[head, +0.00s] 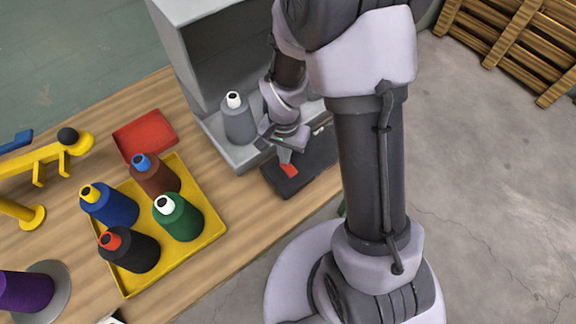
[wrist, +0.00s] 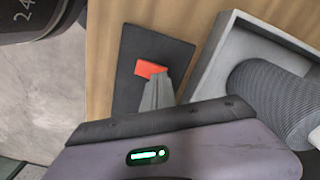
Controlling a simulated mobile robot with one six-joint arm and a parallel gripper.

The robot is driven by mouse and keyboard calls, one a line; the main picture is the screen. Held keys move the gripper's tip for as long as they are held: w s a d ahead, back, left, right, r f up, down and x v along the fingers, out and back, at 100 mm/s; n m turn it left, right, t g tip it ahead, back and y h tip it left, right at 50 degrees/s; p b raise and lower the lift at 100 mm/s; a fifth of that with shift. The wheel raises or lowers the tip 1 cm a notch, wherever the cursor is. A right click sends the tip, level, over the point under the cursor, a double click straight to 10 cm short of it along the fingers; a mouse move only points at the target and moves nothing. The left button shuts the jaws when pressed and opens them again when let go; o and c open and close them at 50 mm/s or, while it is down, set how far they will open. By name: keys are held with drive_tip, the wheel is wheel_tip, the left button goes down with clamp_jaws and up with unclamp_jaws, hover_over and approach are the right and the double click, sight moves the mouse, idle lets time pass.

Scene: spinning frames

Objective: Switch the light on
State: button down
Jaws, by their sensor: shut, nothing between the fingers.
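A black switch plate (head: 318,160) lies on the wooden table beside the grey booth, with a red rocker (head: 290,170) on it. The wrist view also shows the plate (wrist: 178,52) and the red rocker (wrist: 150,68). My gripper (head: 286,158) is shut and empty, pointing down with its tips right at the rocker. In the wrist view the gripper tips (wrist: 157,92) cover the rocker's near edge; I cannot tell whether they touch it. No lit lamp shows, and the inside of the booth (head: 235,60) looks dark.
A grey spool (head: 238,122) stands in the booth, close beside my gripper. A yellow tray (head: 207,236) holds several coloured spools on the left. Wooden pallets (head: 520,40) are at top right.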

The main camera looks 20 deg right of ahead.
drive_tip(key=shift+f+b, duration=0.65)
drive_tip(key=shift+f, duration=0.1)
drive_tip(key=shift+r, duration=0.1)
wheel_tip(320, 180, up, 7)
drive_tip(key=p, duration=0.5)
idle(0.4)
wheel_tip(320, 180, up, 12)
drive_tip(key=s+a+n+t+b, duration=0.1)
drive_tip(key=s+t+b, duration=0.1)
drive_tip(key=s+t, duration=0.1)
drive_tip(key=s+a+r+n+t+y+b, duration=0.1)
drive_tip(key=s+a+r+n+t+y, duration=0.1)
drive_tip(key=s+r, duration=0.7)
drive_tip(key=shift+s+a+n+t, duration=0.4)
drive_tip(key=shift+a+n, duration=0.05)
drive_tip(key=shift+n, duration=0.05)
